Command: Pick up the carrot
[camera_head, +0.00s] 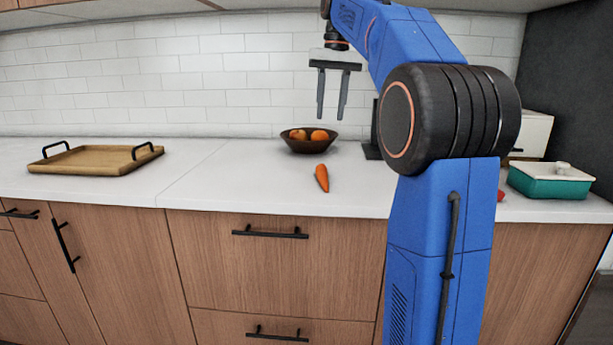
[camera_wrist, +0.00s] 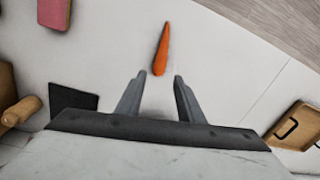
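An orange carrot (camera_head: 321,178) lies on the white counter near its front edge, in front of a fruit bowl. It also shows in the wrist view (camera_wrist: 161,50), just beyond the fingertips and roughly in line with the gap between them. My gripper (camera_head: 331,118) hangs above the counter with its fingers pointing down. The two fingers are apart with nothing between them. In the wrist view my gripper (camera_wrist: 158,76) is open and does not touch the carrot.
A dark bowl (camera_head: 310,146) with orange fruit stands behind the carrot. A wooden tray (camera_head: 98,172) with black handles lies at the left. A teal container (camera_head: 549,188) with a white lid stands at the right. The counter (camera_head: 230,185) left of the carrot is clear.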

